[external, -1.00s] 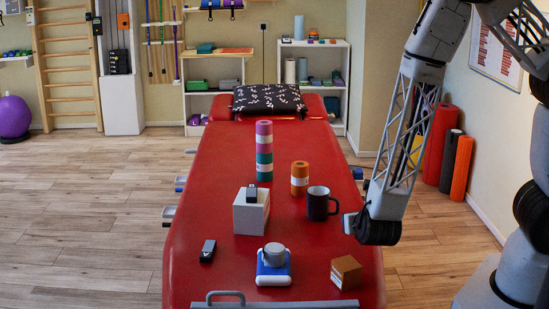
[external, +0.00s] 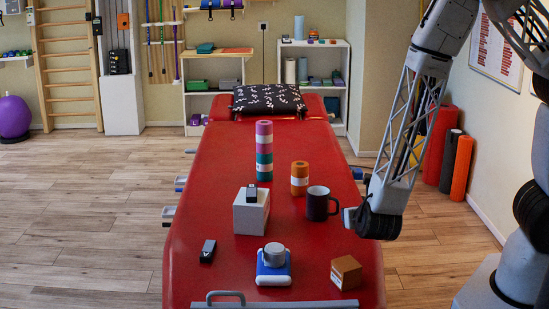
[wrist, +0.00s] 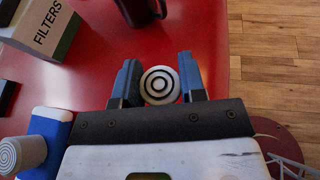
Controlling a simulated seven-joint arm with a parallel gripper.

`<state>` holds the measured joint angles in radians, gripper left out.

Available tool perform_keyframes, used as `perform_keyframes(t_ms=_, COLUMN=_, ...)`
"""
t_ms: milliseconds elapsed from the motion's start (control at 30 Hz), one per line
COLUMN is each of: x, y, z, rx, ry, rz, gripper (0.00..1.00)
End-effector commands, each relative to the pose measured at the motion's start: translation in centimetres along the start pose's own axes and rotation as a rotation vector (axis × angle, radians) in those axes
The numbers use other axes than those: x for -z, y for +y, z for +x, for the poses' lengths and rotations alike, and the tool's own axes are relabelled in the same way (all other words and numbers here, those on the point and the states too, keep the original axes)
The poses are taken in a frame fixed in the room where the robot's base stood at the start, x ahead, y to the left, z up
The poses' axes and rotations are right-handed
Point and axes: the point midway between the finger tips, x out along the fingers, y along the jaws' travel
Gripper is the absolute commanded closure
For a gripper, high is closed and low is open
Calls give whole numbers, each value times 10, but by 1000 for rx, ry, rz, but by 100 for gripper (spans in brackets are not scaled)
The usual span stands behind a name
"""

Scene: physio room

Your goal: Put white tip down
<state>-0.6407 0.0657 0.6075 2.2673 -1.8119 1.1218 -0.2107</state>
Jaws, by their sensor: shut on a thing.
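My gripper (wrist: 158,82) has its two blue fingers closed on the sides of a round thing with a white end (wrist: 160,86) marked with dark concentric rings. This white end faces the wrist camera; the rest of the held thing is hidden behind it. In the external view my gripper (external: 349,217) is over the right edge of the red treatment table (external: 215,180), right of the dark mug (external: 317,205). The held thing cannot be made out clearly there.
A white filters box (external: 250,218) with a small black thing on top stands left of the mug. An orange roll (external: 299,180), a stacked-colour column (external: 264,150), a blue device with a grey knob (external: 273,265) and a brown box (external: 346,272) stand on the table.

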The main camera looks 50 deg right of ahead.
Motion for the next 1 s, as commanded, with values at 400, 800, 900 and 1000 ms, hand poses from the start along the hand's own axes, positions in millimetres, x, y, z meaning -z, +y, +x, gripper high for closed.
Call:
perform_keyframes(t_ms=400, x=-67, y=0, z=-28, rx=-2, ry=-1, rz=4, gripper=85)
perform_keyframes(t_ms=800, x=-114, y=0, z=-47, rx=-1, ry=-1, rz=2, gripper=85)
perform_keyframes(t_ms=900, x=-122, y=0, z=-50, rx=0, ry=0, rz=2, gripper=85)
perform_keyframes(t_ms=1000, x=-129, y=0, z=-54, rx=-1, ry=0, rz=1, gripper=85)
